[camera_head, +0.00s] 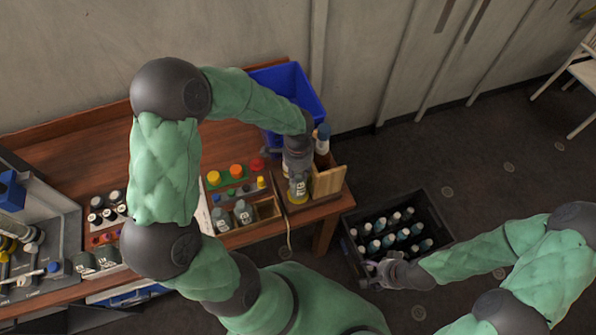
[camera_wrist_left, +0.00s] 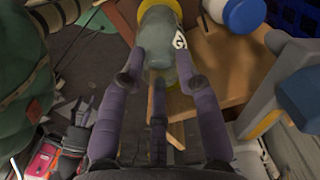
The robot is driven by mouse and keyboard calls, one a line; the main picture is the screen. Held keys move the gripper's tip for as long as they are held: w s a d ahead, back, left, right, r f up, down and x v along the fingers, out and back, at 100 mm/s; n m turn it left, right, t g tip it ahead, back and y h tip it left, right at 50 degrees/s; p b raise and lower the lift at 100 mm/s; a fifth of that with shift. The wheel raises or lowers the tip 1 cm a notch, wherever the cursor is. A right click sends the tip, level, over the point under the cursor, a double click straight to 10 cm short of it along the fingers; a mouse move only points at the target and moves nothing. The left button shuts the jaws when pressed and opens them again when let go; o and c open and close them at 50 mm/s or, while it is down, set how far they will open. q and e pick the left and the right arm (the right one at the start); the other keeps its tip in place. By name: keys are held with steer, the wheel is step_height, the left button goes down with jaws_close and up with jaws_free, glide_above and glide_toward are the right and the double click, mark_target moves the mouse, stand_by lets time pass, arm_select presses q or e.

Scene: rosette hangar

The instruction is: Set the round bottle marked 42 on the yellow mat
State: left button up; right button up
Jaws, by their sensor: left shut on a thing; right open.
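My left gripper (camera_head: 297,168) is shut on a grey, round bottle (camera_head: 298,188) with a yellow end, over the right end of the wooden table. In the left wrist view the bottle (camera_wrist_left: 160,42) sits between the fingers, its yellow end pointing away; only part of its mark shows, so I cannot read the number. I cannot tell whether it touches the table. I cannot make out a yellow mat in either view. My right gripper (camera_head: 374,274) is open and empty at the front left corner of the black crate (camera_head: 436,211).
The crate on the floor holds several bottles. A blue bin (camera_head: 308,92) stands behind my left gripper. A wooden holder (camera_head: 328,181) and a blue-capped bottle (camera_head: 322,138) are close on the right. Several bottles and coloured caps crowd the table's left and middle.

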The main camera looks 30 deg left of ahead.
arm_select(q)
steer(key=shift+f+b, duration=0.25)
steer(key=shift+b, duration=0.05)
stand_by(1.0)
steer(key=o, duration=1.1)
steer(key=shift+c, duration=0.2)
steer(key=o, duration=0.4)
steer(key=shift+w+r+p, duration=0.15)
steer(key=shift+r+p, duration=1.05)
steer(key=shift+r, duration=0.4)
step_height(320, 180, up, 4)
steer(key=p, duration=0.3)
steer(key=shift+r, duration=0.15)
steer(key=shift+s, duration=0.2)
